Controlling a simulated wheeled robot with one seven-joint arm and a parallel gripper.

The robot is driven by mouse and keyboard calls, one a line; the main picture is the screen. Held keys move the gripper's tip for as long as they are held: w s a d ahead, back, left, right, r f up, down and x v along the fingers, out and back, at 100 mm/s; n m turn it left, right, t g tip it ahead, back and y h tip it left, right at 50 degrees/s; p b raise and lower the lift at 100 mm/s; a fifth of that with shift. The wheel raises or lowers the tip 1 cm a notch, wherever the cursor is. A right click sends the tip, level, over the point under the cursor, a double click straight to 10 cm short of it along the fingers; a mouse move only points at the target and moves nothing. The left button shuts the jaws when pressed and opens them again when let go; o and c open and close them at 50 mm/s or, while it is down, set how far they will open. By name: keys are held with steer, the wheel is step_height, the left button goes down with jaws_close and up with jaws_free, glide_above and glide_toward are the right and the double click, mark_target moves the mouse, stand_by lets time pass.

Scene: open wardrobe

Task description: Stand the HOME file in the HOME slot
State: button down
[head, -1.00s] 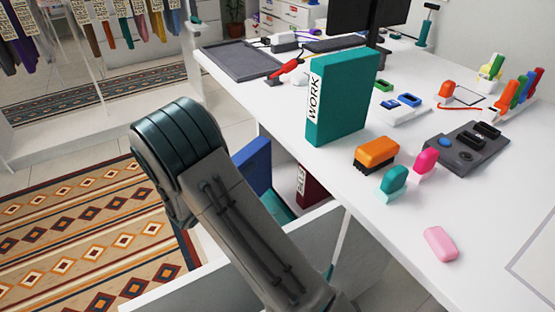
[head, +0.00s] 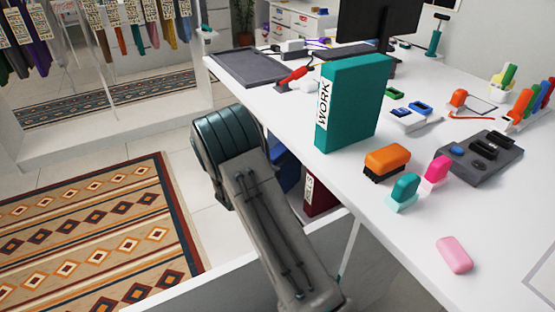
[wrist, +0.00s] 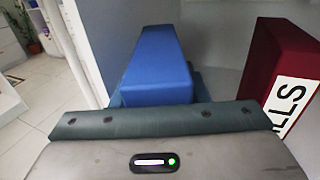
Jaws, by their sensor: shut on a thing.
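A blue file (wrist: 155,62), which I take to be the HOME file, juts forward from my gripper (wrist: 158,122) in the wrist view; its label is not visible. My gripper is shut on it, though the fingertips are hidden. In the head view the blue file (head: 286,168) shows partly behind my arm, below the desk edge. A dark red file with a white label ending in "LLS" (wrist: 272,75) stands to its right, apart from it; it also shows in the head view (head: 322,193). I cannot make out the HOME slot or any slot label.
A teal WORK file (head: 352,105) stands upright on the white desk (head: 400,250). An orange brush (head: 387,160), stamps and a pink eraser (head: 454,254) lie near the desk edge. A pale upright panel (wrist: 90,40) is close left of the blue file.

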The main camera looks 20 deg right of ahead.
steer(key=shift+f, duration=0.1)
steer(key=c, duration=0.8)
jaws_free()
steer(key=shift+r, duration=0.2)
steer(key=v, duration=1.2)
steer(key=shift+p, duration=0.4)
